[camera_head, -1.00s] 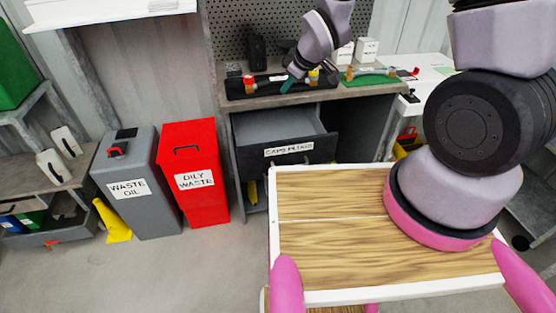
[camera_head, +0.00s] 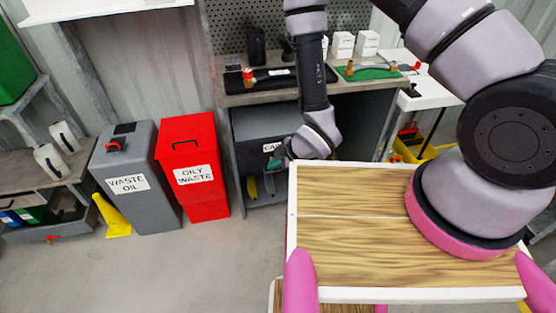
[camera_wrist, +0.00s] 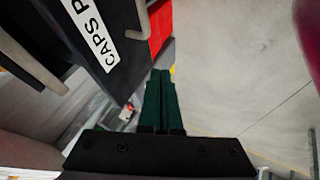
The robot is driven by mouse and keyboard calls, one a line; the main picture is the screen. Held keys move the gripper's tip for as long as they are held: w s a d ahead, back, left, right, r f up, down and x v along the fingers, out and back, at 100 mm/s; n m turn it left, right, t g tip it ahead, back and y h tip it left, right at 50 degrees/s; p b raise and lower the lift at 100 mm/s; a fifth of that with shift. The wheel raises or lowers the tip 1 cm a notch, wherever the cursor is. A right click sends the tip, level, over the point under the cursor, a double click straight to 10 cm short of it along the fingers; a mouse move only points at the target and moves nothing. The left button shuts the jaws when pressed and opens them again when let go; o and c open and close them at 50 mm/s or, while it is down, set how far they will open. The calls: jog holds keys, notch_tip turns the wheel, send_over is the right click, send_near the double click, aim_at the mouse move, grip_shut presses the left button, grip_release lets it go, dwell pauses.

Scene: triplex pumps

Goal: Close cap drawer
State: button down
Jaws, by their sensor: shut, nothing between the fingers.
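The cap drawer (camera_head: 250,150) is a dark drawer with a white label in the grey cabinet. Its grey inside shows above the front, so it stands open. My arm covers its right part. My gripper (camera_head: 276,163) is shut and empty, low at the drawer front near the label; contact cannot be told. In the wrist view, the green fingers (camera_wrist: 162,80) are together beside the dark drawer front (camera_wrist: 125,72), with the label (camera_wrist: 90,30) and a metal handle (camera_wrist: 40,50) in sight.
A red oily waste bin (camera_head: 192,170) and a grey waste oil bin (camera_head: 135,180) stand left of the cabinet. The bench top (camera_head: 235,98) holds tools and white boxes. My wood-topped deck is in front. Floor at the lower left is clear.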

jog(key=w+a+f, duration=0.1)
jog(key=w+f, duration=0.1)
jog(key=w+a+f, duration=0.2)
jog(key=shift+w+a, duration=0.15)
jog(key=shift+w, duration=0.1)
jog(key=shift+w+a, duration=0.2)
jog(key=shift+w, duration=0.4)
send_over(254, 132)
jog(key=shift+s+d, duration=0.1)
jog(key=shift+s, duration=0.1)
jog(key=shift+w+r, duration=0.1)
jog(key=shift+w, duration=0.15)
jog(key=shift+w, duration=0.1)
